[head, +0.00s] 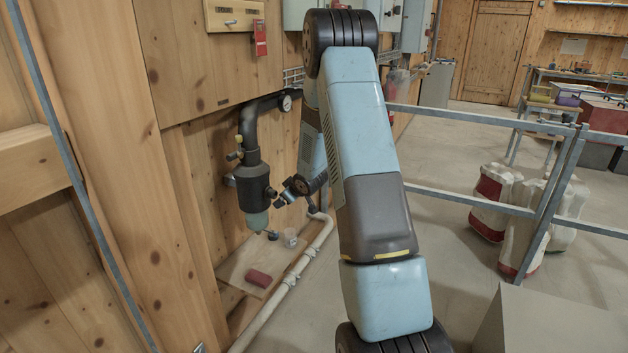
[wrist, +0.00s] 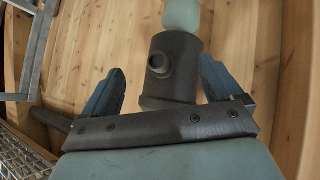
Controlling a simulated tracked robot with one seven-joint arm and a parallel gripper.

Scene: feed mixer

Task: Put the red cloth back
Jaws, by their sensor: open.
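The red cloth (head: 258,278) lies rolled or folded on a small wooden shelf (head: 240,262) low on the wall. It does not show in the wrist view. My gripper (head: 280,195) is above the shelf, close to the dark filter body (head: 253,190) on the wall pipe. In the wrist view my gripper (wrist: 162,88) has its two blue fingers spread apart, with no cloth between them. The dark filter body (wrist: 172,75) shows between the fingers there, with its pale green bowl (wrist: 182,14) at the top. I cannot tell whether the fingers touch it.
A clear cup (head: 290,238) and a small dark object (head: 272,236) stand at the shelf's back. A pale pipe (head: 290,283) runs along the shelf's right side. A metal railing (head: 480,120) crosses the right, with red-and-white sacks (head: 493,200) behind it. A red tag (head: 260,38) hangs above.

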